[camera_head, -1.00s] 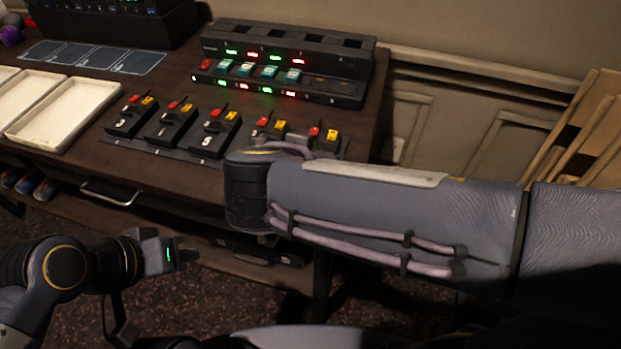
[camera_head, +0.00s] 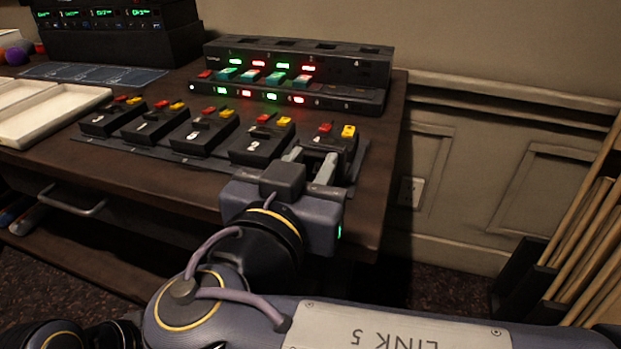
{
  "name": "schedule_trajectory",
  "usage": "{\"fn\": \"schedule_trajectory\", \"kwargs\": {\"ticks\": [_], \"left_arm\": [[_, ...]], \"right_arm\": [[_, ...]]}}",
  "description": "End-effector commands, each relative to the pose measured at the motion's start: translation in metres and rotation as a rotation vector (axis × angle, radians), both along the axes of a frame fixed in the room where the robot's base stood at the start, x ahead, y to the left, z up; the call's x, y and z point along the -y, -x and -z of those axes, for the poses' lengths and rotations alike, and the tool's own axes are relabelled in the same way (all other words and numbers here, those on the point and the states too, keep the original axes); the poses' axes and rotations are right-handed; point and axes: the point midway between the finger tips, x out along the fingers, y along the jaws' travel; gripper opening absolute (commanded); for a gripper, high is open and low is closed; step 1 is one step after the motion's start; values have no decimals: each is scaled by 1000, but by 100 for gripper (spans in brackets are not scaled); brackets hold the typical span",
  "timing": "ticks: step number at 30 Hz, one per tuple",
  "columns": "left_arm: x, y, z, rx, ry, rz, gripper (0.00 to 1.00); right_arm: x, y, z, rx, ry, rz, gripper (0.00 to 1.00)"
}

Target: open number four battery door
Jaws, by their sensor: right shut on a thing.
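Several black battery packs with red and yellow buttons stand in a row on a dark strip along the desk's front. One near the left (camera_head: 148,123) shows a 1; other labels are hard to read. My right gripper (camera_head: 310,163) is at the rightmost pack (camera_head: 335,140), its two fingers reaching over the pack's front part. The fingers are apart, shut on the front of this pack. Its number and door are hidden behind the fingers, so I cannot tell whether the door is open. My left gripper is out of view.
Behind the packs stands a black charging rack (camera_head: 295,75) with green and red lights and several teal batteries. White trays (camera_head: 50,112) lie at the left. A drawer handle (camera_head: 72,203) juts from the desk front. Wooden frames (camera_head: 590,240) lean at the right.

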Motion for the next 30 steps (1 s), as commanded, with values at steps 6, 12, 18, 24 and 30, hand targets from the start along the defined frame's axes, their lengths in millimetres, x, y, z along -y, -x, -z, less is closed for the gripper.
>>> {"fn": "schedule_trajectory", "kwargs": {"ticks": [6, 12, 18, 24, 30], "left_arm": [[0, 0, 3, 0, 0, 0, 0], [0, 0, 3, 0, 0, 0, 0], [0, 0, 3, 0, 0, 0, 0], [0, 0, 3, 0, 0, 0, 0], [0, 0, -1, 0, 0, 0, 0]], "right_arm": [[0, 0, 1, 8, 4, 0, 6], [0, 0, 1, 8, 4, 0, 6], [0, 0, 1, 7, 4, 0, 49], [0, 0, 1, 7, 3, 0, 51], [-4, 9, -1, 8, 4, -4, 51]]}}
